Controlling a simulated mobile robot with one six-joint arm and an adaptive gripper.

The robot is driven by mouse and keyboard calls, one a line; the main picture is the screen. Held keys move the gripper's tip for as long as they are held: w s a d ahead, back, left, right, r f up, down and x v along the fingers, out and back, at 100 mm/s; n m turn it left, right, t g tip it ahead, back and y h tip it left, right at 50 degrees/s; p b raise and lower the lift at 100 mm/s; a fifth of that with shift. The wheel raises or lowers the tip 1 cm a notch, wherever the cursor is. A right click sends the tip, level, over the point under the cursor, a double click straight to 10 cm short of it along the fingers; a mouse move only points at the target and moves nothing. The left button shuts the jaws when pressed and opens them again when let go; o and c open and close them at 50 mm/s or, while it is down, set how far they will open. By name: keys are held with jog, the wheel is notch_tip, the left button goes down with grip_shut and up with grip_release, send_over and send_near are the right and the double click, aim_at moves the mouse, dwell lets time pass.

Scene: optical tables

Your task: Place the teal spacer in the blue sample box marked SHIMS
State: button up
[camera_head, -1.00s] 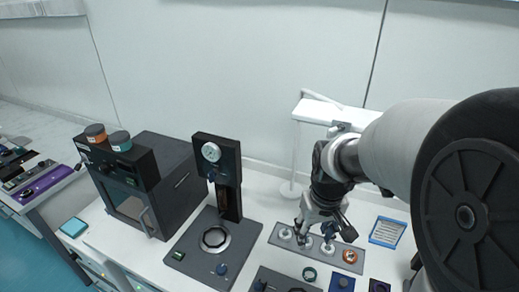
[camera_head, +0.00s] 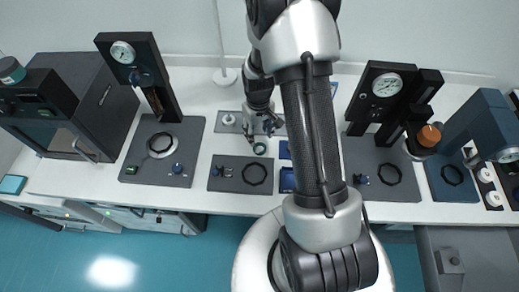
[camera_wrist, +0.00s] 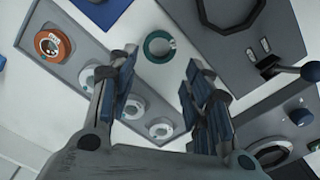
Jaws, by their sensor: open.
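The teal spacer is a ring (camera_wrist: 160,46) lying flat on the white table in the wrist view, beyond my fingertips and apart from them. In the head view it shows as a small dark green ring (camera_head: 259,148) just in front of my gripper (camera_head: 262,127). My gripper (camera_wrist: 160,80) is open and empty, its two blue-padded fingers spread. Two small blue boxes stand right of the ring in the head view, a rear one (camera_head: 284,150) and a front one (camera_head: 287,178), partly beside my arm. A blue piece (camera_wrist: 103,10) shows in the wrist view. No SHIMS marking is readable.
A grey strip (camera_wrist: 108,92) holds several white rings and an orange ring (camera_wrist: 53,45) beside my gripper. A grey plate with a dark ring (camera_head: 232,178) lies in front. Gauge presses stand left (camera_head: 135,60) and right (camera_head: 380,90). My arm hides the middle.

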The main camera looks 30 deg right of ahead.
aim_at(259, 147)
notch_tip(259, 147, down, 8)
jog(key=shift+r+b, duration=0.25)
jog(key=shift+b, duration=0.55)
jog(key=c, duration=0.7)
jog(key=shift+r, duration=0.15)
